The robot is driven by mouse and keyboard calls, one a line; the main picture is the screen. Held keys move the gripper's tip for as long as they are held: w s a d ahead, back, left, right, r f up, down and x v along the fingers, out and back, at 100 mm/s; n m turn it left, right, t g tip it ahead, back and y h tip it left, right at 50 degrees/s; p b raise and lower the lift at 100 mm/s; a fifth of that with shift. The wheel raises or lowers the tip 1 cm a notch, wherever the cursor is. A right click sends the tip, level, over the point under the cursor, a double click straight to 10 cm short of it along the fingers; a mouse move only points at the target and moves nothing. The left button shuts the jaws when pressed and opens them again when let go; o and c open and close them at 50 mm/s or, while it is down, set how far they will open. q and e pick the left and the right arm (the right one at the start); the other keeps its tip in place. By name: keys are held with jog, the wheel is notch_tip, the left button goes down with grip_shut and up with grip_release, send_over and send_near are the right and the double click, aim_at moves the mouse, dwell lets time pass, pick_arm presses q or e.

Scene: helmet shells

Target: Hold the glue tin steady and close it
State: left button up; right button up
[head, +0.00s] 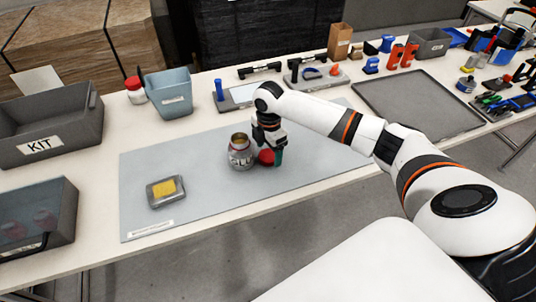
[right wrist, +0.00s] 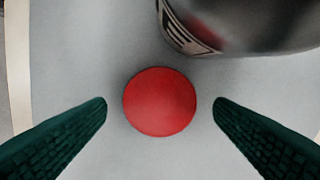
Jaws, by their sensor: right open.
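The glue tin (head: 240,153) stands upright and open-topped on the grey mat, with a pale label around it. Part of the tin (right wrist: 225,20) shows at the top of the right wrist view. The red lid (head: 266,157) lies on the mat just right of the tin, apart from it; in the right wrist view the lid (right wrist: 160,102) is a plain red disc. My right gripper (head: 273,158) is above the lid, and its green fingers (right wrist: 160,115) are spread on either side of it, not touching it. My left gripper is in neither view.
A tray with a yellow sponge (head: 165,188) lies on the mat (head: 200,215) left of the tin. Behind are a blue bin (head: 169,95) and a red-lidded white jar (head: 135,91). A grey KIT box (head: 75,130) stands at left. The mat's front is clear.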

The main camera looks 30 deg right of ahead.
aim_at(269, 154)
jog(key=shift+f, duration=0.6)
jog(key=c, duration=1.1)
jog(key=shift+o, duration=0.2)
jog(key=shift+r, duration=0.1)
notch_tip(269, 154, up, 10)
jog(key=shift+b, duration=0.3)
